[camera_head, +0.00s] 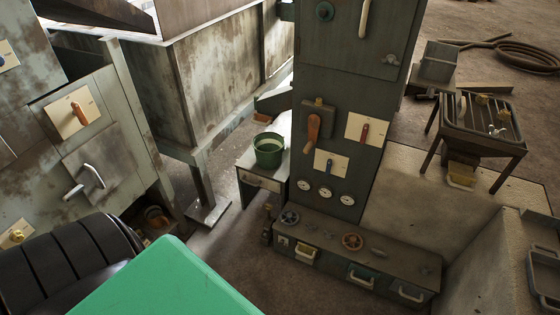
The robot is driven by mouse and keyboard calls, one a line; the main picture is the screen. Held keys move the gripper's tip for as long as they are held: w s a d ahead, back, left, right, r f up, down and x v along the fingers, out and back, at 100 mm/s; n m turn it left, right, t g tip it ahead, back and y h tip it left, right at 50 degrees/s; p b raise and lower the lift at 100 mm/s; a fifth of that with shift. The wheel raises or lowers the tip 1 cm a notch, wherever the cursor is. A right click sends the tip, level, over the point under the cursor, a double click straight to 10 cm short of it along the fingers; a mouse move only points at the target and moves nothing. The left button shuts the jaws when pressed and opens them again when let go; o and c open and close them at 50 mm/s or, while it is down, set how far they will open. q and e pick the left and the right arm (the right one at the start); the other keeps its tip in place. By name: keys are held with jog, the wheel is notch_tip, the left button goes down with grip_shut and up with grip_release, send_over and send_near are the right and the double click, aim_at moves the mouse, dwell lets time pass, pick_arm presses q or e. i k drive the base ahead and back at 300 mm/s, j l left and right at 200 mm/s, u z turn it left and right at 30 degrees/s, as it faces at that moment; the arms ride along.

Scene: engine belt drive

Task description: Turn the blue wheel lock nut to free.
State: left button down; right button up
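No wheel stands out as clearly blue. A small dark grey-blue handwheel (290,218) sits on the left end of the low bench (385,262) at the foot of the grey-green cabinet. A brown-orange handwheel (352,242) sits on the same bench top to its right. A lock nut cannot be made out at this size. On the cabinet (345,90), a white plate (331,164) carries a small blue lever. Neither of my grippers shows in the view.
A green bucket (268,150) stands on a small side table (262,182) left of the cabinet. A metal rack (482,122) stands at the right. A coiled hose (525,55) lies behind it. Panels with levers (75,112) stand at the left. Floor before the bench is partly clear.

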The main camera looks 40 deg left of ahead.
aim_at(310, 229)
jog(key=u, duration=0.9)
